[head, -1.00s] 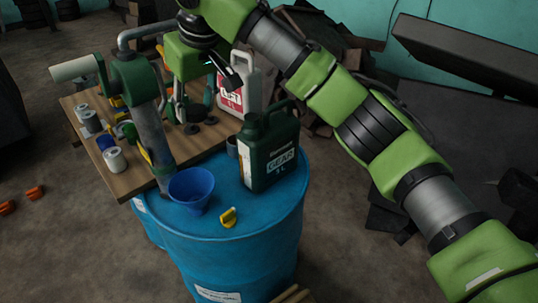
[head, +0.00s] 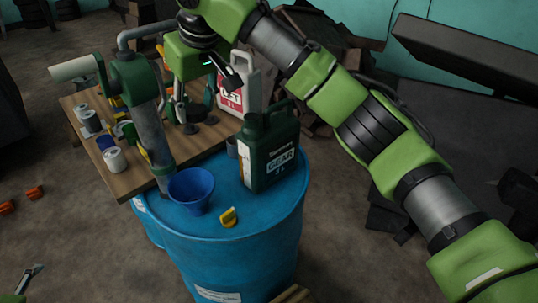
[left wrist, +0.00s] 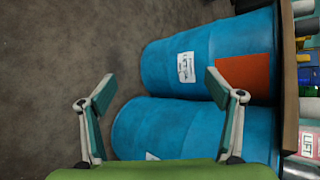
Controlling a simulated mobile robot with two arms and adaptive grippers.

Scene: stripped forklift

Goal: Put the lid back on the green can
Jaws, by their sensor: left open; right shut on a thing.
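The dark green can (head: 268,160), marked GEAR, stands upright on the blue drum (head: 255,245). Its spout is at its top left; I cannot tell whether a lid is on it. A small yellow piece (head: 228,217) lies on the drum in front of it. My right gripper (head: 181,110) is over the wooden table, left of and behind the can. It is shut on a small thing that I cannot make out. My left gripper (left wrist: 160,90) is open and empty, with the floor and blue drums beyond it; one fingertip shows at the head view's bottom left.
A blue funnel (head: 191,190) stands on the drum, left of the can. A white and red LIFT can (head: 240,85) stands behind. A green hand pump (head: 135,82) rises at the left. The table (head: 130,182) holds several small cans. The floor at left is mostly clear.

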